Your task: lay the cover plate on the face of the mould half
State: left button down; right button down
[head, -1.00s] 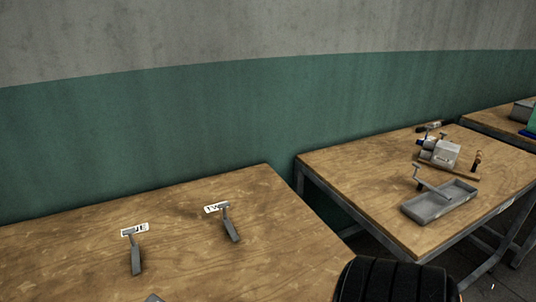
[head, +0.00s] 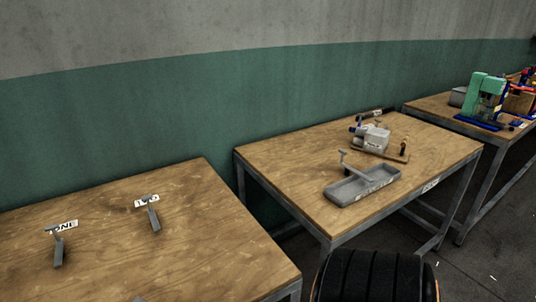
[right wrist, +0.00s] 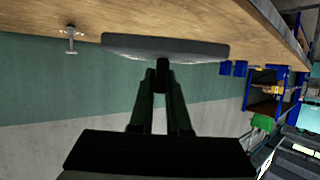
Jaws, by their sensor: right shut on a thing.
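A grey flat plate (right wrist: 165,47), likely the cover plate, is seen nearly edge-on in the right wrist view. My right gripper (right wrist: 162,72) is shut on its edge, with the plate extending to both sides of the fingertips. The plate appears in front of a wooden bench top; I cannot tell the gap between them. My right gripper is not seen in the head view, and my left gripper is in neither view. I cannot single out the mould half in these frames.
Two metal stands (head: 153,215) with white labels are on the left bench (head: 190,250). The middle bench (head: 300,185) holds a grey tray (head: 380,186) and a small machine on a board (head: 392,153). A green press (head: 487,97) stands on the far right bench. Gaps separate the benches.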

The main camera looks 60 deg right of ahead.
aim_at(377, 132)
jog(key=k+l, duration=0.2)
jog(key=k+l+z, duration=0.1)
jog(key=k+l, duration=0.15)
jog(key=l, duration=0.15)
jog(key=k+l, duration=0.1)
jog(key=l, duration=0.25)
jog(key=k+l+z, duration=0.1)
jog(key=l, duration=0.3)
jog(key=k+l, duration=0.15)
jog(key=l, duration=0.2)
jog(key=k+l, duration=0.1)
jog(key=l, duration=0.3)
jog(key=k+l+z, duration=0.15)
jog(key=l, duration=0.6)
jog(key=i+l, duration=0.15)
jog(key=l, duration=0.25)
jog(key=i+l+z, duration=0.1)
jog(key=l, duration=0.3)
jog(key=i+l, duration=0.25)
jog(key=l+z, duration=0.05)
jog(key=l, duration=0.05)
